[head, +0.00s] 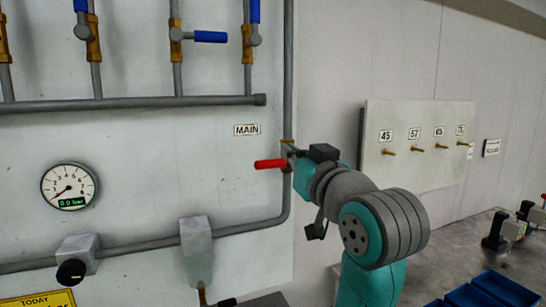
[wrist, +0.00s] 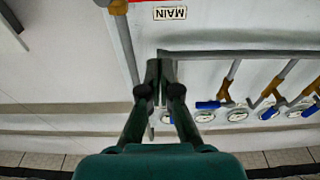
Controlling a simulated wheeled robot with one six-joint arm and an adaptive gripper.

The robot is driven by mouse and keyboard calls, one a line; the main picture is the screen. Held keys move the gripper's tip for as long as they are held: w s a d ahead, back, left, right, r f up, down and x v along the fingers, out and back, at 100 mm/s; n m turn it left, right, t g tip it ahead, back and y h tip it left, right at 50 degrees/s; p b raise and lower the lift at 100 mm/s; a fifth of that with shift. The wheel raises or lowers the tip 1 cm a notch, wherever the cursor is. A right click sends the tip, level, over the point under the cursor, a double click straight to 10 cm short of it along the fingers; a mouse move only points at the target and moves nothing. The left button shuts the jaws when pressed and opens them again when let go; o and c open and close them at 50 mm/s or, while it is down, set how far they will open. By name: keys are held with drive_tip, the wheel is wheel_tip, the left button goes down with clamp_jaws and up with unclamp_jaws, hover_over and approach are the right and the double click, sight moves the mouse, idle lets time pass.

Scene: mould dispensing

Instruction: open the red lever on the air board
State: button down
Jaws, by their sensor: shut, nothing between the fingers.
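The red lever (head: 270,163) on the air board (head: 150,150) points left, level, across the vertical grey pipe beside the MAIN label (head: 247,130). Its brass valve body is partly hidden behind my gripper (head: 291,152), which is right at the lever's pivot end. I cannot tell whether they touch. In the wrist view my gripper (wrist: 160,66) is shut and empty, its fingertips together below the upside-down MAIN label (wrist: 170,13).
The round gauge (head: 69,186) reads 0.0 bar. Blue-handled valves (head: 210,37) line the top of the board. A panel with numbered brass pegs (head: 420,140) hangs at right, above a grey bench with blue bins (head: 490,290).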

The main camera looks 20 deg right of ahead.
drive_tip(key=shift+w, duration=0.1)
drive_tip(key=r, duration=0.1)
hover_over(270, 161)
drive_tip(key=shift+r, duration=0.1)
drive_tip(key=shift+s+f, duration=0.3)
drive_tip(key=shift+f, duration=0.65)
drive_tip(key=shift+s+f, duration=0.25)
drive_tip(key=shift+f, duration=0.7)
